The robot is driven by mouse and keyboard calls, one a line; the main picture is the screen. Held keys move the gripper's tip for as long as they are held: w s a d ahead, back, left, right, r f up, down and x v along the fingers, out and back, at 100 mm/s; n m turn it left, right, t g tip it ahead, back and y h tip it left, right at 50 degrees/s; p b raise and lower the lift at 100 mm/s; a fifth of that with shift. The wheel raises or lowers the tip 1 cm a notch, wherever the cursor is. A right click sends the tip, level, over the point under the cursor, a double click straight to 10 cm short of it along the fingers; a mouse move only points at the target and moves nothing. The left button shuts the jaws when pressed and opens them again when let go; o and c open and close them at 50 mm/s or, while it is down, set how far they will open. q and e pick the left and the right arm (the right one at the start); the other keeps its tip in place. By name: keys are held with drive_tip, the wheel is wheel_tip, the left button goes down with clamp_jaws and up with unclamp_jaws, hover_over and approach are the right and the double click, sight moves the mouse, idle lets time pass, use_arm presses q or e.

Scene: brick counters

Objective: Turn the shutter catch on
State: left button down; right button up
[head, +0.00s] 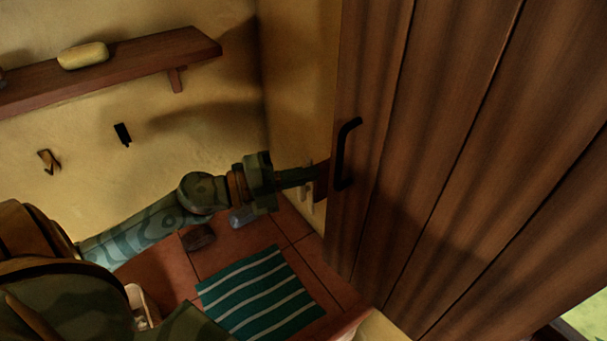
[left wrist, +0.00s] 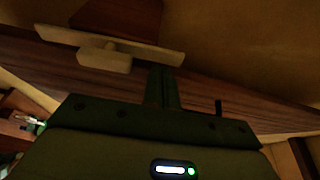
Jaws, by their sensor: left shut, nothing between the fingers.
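A large plank shutter (head: 455,130) with a black handle (head: 345,150) fills the right of the head view. A pale wooden fitting, likely the catch, shows in the left wrist view (left wrist: 150,49), with a stubby block (left wrist: 103,58) and a red-brown piece (left wrist: 120,18) against it. In the head view it is mostly hidden behind my gripper and the shutter's edge. My left gripper (head: 308,174) is shut and empty, at the shutter's left edge; its fingers (left wrist: 163,85) point toward the fitting. I cannot tell whether they touch it. My right gripper is not in view.
A red-tiled counter (head: 318,247) holds a green striped cloth (head: 258,297), a dark lump (head: 198,237) and a grey-blue item (head: 242,217). A wall shelf (head: 130,66) carries a yellow loaf-like object (head: 83,55). A black wall piece (head: 122,134) and a small hook (head: 47,160) are at left.

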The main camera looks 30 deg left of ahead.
use_arm(q)
drive_tip(key=shift+a, duration=0.1)
drive_tip(key=shift+w+a+n+t, duration=0.1)
drive_tip(key=shift+n+t, duration=0.2)
drive_tip(key=shift+n, duration=0.4)
